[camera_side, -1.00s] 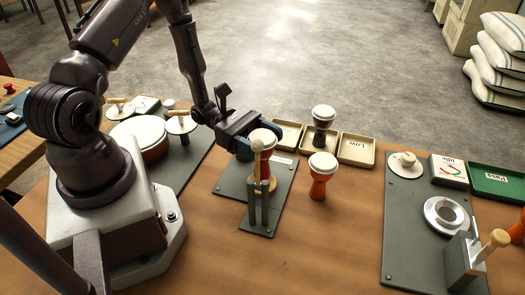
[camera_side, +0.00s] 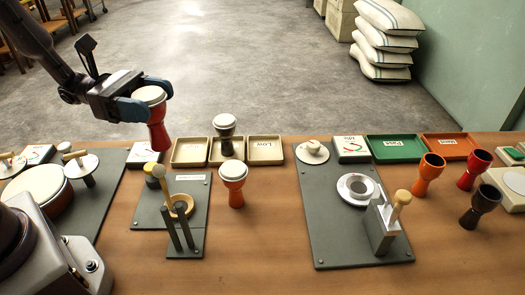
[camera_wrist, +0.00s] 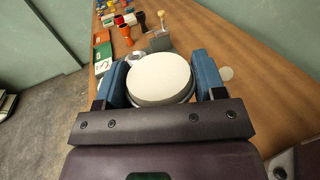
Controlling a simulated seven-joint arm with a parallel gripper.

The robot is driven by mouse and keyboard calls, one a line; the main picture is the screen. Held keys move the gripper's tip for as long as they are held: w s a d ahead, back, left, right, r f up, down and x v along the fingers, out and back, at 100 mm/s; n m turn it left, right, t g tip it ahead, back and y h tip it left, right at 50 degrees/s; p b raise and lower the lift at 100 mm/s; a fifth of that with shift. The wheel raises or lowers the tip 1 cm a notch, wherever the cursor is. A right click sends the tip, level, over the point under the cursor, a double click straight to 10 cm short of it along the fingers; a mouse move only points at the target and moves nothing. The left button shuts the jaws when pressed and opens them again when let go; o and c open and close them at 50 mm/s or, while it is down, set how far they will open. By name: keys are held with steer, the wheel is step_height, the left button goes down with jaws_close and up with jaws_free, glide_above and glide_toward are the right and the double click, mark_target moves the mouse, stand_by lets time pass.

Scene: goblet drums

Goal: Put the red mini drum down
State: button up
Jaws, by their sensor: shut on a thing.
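My gripper (camera_side: 150,99) is shut on the red mini drum (camera_side: 157,130), near its top. The drum is a red goblet shape with a white head, roughly upright and held in the air, clear of the grey test plate and trays. In the wrist view, the drum's white head (camera_wrist: 160,77) fills the space between the two blue fingers; its lower body is hidden there. Three shallow beige trays stand in a row: left (camera_side: 189,152), middle (camera_side: 240,157) and right (camera_side: 265,150), the right one labelled Low. A black drum (camera_side: 224,133) stands in the middle tray.
An orange-red drum (camera_side: 233,183) stands on the table before the trays. The grey plate (camera_side: 195,198) carries a mallet and posts. A larger plate (camera_side: 310,215) with a metal ring lies right. Green (camera_side: 394,148) and orange (camera_side: 449,146) trays and several goblet shells are further right.

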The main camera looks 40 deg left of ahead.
step_height(320, 180, up, 6)
steer(key=shift+f, duration=0.25)
steer(key=s+d+f+m+g+y, duration=0.2)
steer(key=s+f+m+g, duration=0.9)
steer(key=g, duration=0.8)
steer(key=w+a+f+m+g+y, duration=0.2)
steer(key=a+m+g+y, duration=0.6)
steer(key=m+y, duration=1.05)
steer(key=w+a+r+m+t+y, duration=0.2)
steer(key=w+r+m+t+y, duration=0.1)
steer(key=w+m+t+y, duration=0.5)
steer(key=w+a+r+m+t+y, duration=0.25)
steer(key=w+t+y, duration=0.3)
steer(key=t, duration=0.55)
steer(key=w+d+r+m+t+h, duration=0.4)
steer(key=w+d+r+m+t, duration=0.3)
steer(key=w+d+m+t, duration=0.4)
step_height(320, 180, down, 11)
steer(key=n+t, duration=0.1)
steer(key=w+f, duration=1.2)
steer(key=shift+w+f, duration=0.35)
steer(key=shift+w, duration=0.05)
